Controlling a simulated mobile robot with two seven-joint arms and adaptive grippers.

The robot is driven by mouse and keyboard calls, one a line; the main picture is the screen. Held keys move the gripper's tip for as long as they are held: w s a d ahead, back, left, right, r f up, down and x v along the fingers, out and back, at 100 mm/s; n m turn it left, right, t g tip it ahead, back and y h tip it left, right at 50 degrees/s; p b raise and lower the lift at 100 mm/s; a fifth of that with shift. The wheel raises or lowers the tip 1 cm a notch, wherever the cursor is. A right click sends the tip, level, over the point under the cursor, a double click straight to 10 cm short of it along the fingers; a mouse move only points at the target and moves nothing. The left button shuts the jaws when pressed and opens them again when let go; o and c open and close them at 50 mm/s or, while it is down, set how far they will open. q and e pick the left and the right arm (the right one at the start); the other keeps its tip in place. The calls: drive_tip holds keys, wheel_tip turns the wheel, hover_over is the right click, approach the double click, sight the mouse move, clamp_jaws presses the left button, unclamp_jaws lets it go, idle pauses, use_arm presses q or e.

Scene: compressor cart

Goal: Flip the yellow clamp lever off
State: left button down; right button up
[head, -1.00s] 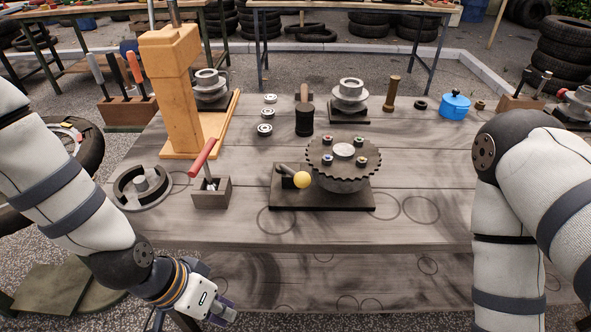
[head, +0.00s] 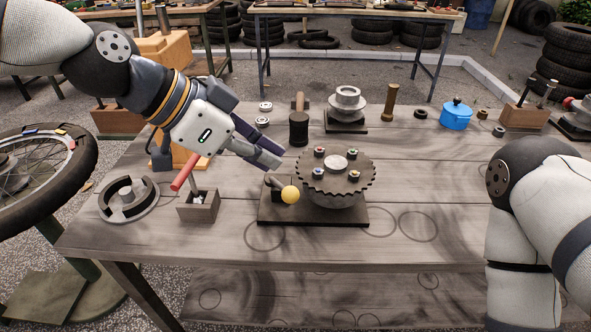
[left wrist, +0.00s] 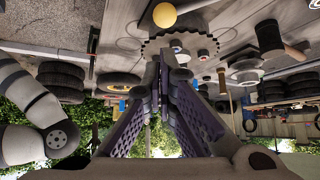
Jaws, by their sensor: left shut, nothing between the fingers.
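The clamp lever is a short dark arm with a yellow ball knob (head: 290,194), at the left of a dark base plate (head: 345,216) on the table. The toothed round plate (head: 336,172) stands on the same base. In the left wrist view the yellow knob (left wrist: 164,15) shows at the top, apart from the fingers. My left gripper (head: 270,158) is shut and empty, above and slightly left of the knob, with a gap between them. It also shows in the left wrist view (left wrist: 160,62). My right gripper is not in view; only my right arm shows.
A small wooden box with a red-handled tool (head: 198,206) and a grey ring part (head: 128,199) sit left of the clamp. A hammer (head: 299,125) and a blue pot (head: 457,115) stand behind. The table front right is clear.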

sight(280, 186)
use_arm(q)
drive_tip(key=b+x, duration=0.1)
drive_tip(key=x, duration=0.8)
drive_tip(key=shift+w+d+f, duration=0.1)
drive_tip(key=shift+d+f, duration=0.05)
drive_tip(key=shift+f, duration=0.2)
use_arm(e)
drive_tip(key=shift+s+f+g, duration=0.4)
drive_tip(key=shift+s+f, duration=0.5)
